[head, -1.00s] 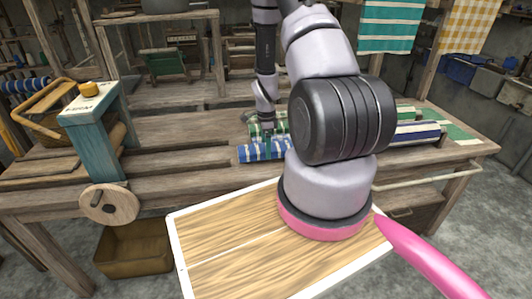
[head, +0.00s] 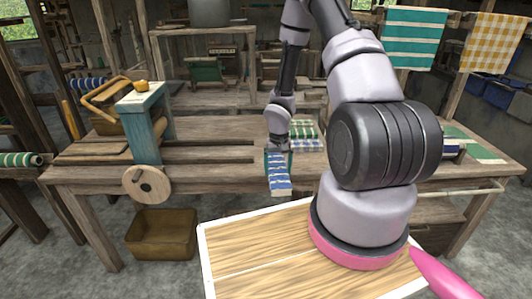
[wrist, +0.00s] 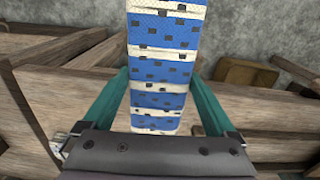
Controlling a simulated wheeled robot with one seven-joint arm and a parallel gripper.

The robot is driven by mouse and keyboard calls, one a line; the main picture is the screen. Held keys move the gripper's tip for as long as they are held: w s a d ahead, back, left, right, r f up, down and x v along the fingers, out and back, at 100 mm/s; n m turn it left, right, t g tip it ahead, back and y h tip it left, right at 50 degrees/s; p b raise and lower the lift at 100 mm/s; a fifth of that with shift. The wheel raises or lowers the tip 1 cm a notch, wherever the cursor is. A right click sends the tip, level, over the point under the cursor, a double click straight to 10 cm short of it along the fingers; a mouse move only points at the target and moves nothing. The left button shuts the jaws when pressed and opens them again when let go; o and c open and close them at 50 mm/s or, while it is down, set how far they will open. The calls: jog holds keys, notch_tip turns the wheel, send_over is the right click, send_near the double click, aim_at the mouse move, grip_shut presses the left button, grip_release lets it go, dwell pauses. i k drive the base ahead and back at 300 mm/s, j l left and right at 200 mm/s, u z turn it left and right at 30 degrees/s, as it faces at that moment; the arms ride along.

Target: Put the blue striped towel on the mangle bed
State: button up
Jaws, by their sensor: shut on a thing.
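My gripper (head: 278,150) is shut on the blue striped towel (head: 278,175), a folded blue and white strip. In the head view it hangs near the front edge of the bench, right of the mangle. In the wrist view the towel (wrist: 166,60) runs between the two teal fingers (wrist: 165,105) and away from them. The mangle (head: 145,125) has a teal frame and a wooden handwheel (head: 147,184). Its bed (head: 205,152) seems to be the slatted wooden surface to the right of the frame, and it looks bare. My arm hides part of the bench's right side.
A green striped towel (head: 303,128) lies on the bench behind my gripper. Other striped cloths lie at the right. A brown bin (head: 162,235) stands on the floor under the bench. A basket (head: 108,122) sits left of the mangle. Towels hang at the back right.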

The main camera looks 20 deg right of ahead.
aim_at(99, 149)
jog(key=j+u, duration=0.3)
jog(key=u, duration=0.15)
jog(key=i+j+u, duration=0.1)
jog(key=j+u, duration=0.15)
jog(key=u, duration=0.2)
jog(key=i+j+u, duration=0.15)
jog(key=u, duration=0.25)
jog(key=i+j+u, duration=0.15)
jog(key=u, duration=0.3)
jog(key=i+j+u, duration=0.2)
jog(key=u, duration=0.25)
jog(key=i+j+u, duration=0.15)
jog(key=i, duration=0.4)
jog(key=i+z, duration=0.2)
jog(key=z, duration=0.15)
jog(key=i+j+z, duration=0.15)
jog(key=z, duration=0.2)
jog(key=i+j+z, duration=0.15)
jog(key=z, duration=0.2)
jog(key=i+j+z, duration=0.1)
jog(key=i+z, duration=0.15)
jog(key=z, duration=0.2)
jog(key=i+j+z, duration=0.25)
jog(key=z, duration=0.15)
jog(key=i+j+z, duration=0.2)
jog(key=z, duration=0.25)
jog(key=i, duration=0.6)
